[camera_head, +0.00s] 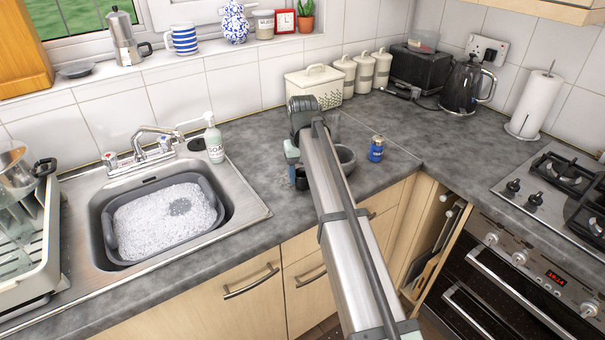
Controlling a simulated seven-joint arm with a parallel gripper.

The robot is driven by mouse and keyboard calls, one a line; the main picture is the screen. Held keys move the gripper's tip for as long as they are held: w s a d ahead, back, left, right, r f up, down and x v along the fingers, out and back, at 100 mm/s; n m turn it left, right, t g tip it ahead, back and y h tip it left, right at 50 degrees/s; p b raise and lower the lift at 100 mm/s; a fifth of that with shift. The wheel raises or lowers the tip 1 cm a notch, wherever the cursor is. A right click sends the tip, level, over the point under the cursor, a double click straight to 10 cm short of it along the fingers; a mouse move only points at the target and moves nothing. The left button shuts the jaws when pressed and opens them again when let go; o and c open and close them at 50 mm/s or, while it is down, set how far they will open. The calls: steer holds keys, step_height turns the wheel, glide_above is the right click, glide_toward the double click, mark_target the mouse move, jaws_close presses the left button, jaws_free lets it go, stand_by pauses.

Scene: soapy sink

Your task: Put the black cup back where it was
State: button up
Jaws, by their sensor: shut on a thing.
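A dark cup (301,179), which looks like the black cup, shows just left of my arm, at the front part of the counter between the sink and the corner. My gripper (293,165) is at the cup and shut on it. My arm hides much of the cup and the fingers. I cannot tell whether the cup touches the counter.
A grey bowl (346,157) and a blue can (376,149) stand right of my arm. Counter between sink and arm is clear.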

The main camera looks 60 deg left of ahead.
steer(key=shift+f, duration=0.1)
steer(key=o, duration=1)
step_height(320, 180, up, 12)
steer(key=shift+r, duration=0.15)
